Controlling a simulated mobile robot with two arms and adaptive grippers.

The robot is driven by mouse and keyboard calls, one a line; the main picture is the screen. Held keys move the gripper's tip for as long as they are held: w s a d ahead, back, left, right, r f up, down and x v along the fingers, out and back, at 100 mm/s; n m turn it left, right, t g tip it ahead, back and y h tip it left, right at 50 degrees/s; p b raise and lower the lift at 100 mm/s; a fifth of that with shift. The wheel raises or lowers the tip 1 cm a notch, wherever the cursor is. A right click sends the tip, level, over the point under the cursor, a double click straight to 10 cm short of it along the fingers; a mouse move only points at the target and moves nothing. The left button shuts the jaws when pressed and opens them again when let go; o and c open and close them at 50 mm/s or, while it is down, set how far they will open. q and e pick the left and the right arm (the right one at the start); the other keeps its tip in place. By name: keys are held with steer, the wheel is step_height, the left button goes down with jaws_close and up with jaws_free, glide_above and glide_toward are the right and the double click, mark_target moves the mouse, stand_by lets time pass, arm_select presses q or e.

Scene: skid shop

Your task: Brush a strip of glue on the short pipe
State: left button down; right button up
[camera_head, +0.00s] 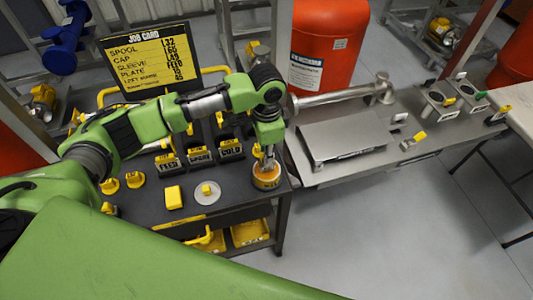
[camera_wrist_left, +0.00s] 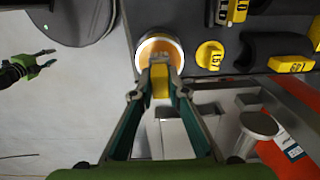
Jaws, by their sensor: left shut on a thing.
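My left gripper (camera_head: 268,158) points down at an orange-and-yellow pot (camera_head: 266,180) on the right front corner of the dark cart top. In the left wrist view, this gripper (camera_wrist_left: 160,72) is shut on a small yellow-handled piece (camera_wrist_left: 160,88), likely the brush, at the pot (camera_wrist_left: 145,48). Its bristles are hidden. A grey metal pipe (camera_head: 335,97) lies across the back of the metal bench, with a wider fitting at its right end. I cannot tell whether this is the short pipe. My right gripper (camera_wrist_left: 45,60) shows in the left wrist view, open and empty over the floor.
A flat grey plate (camera_head: 345,138) lies on the bench (camera_head: 420,170). Small tagged fittings (camera_head: 440,97) stand at its right end. The cart (camera_head: 140,205) carries labelled black holders (camera_head: 198,155), a round disc (camera_head: 207,192) and a yellow block (camera_head: 174,197). A red drum (camera_head: 320,40) stands behind.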

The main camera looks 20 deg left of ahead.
arm_select(q)
steer(key=shift+f, duration=0.5)
stand_by(0.6)
stand_by(1.1)
steer(key=shift+f+p, duration=0.1)
steer(key=shift+p, duration=0.3)
stand_by(0.5)
stand_by(0.5)
step_height(320, 180, up, 7)
steer(key=p, duration=0.8)
steer(key=shift+p, duration=0.3)
stand_by(0.5)
